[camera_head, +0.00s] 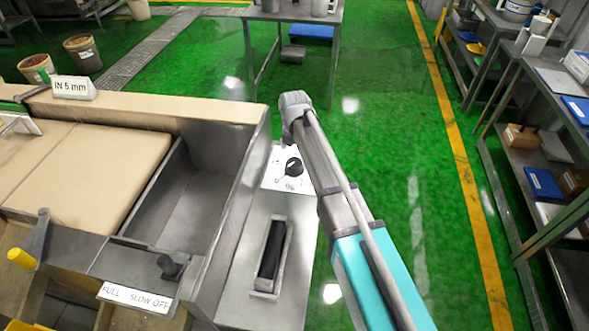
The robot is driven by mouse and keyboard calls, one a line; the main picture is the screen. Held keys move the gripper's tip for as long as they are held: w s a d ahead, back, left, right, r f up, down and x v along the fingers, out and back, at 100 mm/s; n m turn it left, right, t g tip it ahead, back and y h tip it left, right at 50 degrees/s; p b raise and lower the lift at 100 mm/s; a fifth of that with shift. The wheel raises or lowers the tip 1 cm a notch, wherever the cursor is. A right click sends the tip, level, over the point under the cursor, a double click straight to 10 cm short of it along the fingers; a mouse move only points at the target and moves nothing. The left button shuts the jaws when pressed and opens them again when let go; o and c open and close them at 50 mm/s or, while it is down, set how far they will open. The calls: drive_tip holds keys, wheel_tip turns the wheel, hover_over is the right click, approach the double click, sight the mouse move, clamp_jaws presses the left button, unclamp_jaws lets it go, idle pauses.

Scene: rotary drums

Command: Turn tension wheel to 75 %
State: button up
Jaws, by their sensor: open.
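A black round knob (293,167) sits on a white marked plate (279,182) on top of the grey metal machine. Its markings are too small to read surely. Nearer, a black roller-like part (271,250) lies in a raised metal frame (264,294) on the same metal top. No label naming the tension wheel is readable, so I cannot tell which of the two it is. My arm reaches in from the bottom right, and its grey far end is just above and right of the knob.
Left of the metal top are an empty metal trough (188,203) and a beige padded surface (95,170). A black lever knob (170,266) stands by a sign (137,297) reading FULL SLOW OFF. Green floor (415,170) is open on the right, before shelves (540,110).

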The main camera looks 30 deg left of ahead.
sight(294, 163)
drive_tip(key=shift+f+b, duration=2.8)
drive_tip(key=shift+f, duration=0.25)
drive_tip(key=c, duration=0.9)
